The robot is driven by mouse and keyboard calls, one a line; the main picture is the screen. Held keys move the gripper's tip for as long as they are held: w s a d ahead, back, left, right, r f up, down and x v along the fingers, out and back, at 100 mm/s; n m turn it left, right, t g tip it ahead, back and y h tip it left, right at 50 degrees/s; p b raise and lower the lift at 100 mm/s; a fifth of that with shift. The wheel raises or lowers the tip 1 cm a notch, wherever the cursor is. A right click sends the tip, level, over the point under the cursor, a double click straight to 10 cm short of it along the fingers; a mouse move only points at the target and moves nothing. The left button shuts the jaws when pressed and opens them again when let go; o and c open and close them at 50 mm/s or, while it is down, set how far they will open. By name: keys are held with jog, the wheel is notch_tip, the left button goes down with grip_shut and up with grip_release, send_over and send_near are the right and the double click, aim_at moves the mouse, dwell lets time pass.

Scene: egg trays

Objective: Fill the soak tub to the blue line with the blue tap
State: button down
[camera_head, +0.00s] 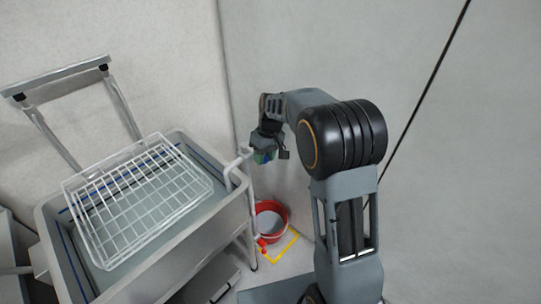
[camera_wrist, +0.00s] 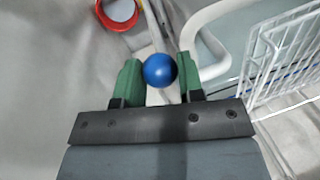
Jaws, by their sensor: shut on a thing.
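The soak tub (camera_head: 172,247) is a grey rectangular basin at the left in the head view. Parts of a blue line (camera_head: 70,247) show on its inner walls. I cannot tell the water level. A white wire basket (camera_head: 145,208) sits over the tub, and a pale curved spout (camera_head: 233,168) hooks over its right rim. My gripper (camera_head: 266,157) is right of the spout. In the wrist view its green fingers (camera_wrist: 155,82) are shut on the round blue tap knob (camera_wrist: 159,70). The knob's stem is mostly hidden.
A red bucket (camera_head: 284,211) stands on the floor right of the tub, also in the wrist view (camera_wrist: 103,17). A red knob (camera_head: 262,243) is in front of it, by yellow floor tape (camera_head: 284,248). A rail frame (camera_head: 62,72) rises behind the tub. Walls stand close behind.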

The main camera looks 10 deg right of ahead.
jog(key=shift+r, duration=0.1)
dwell(0.3)
jog(key=c, duration=0.8)
grip_release()
jog(key=shift+o, duration=0.2)
notch_tip(320, 180, up, 14)
jog(key=w+d, duration=0.1)
jog(key=d, duration=0.1)
jog(key=shift+d+f, duration=0.25)
jog(key=shift+d, duration=0.05)
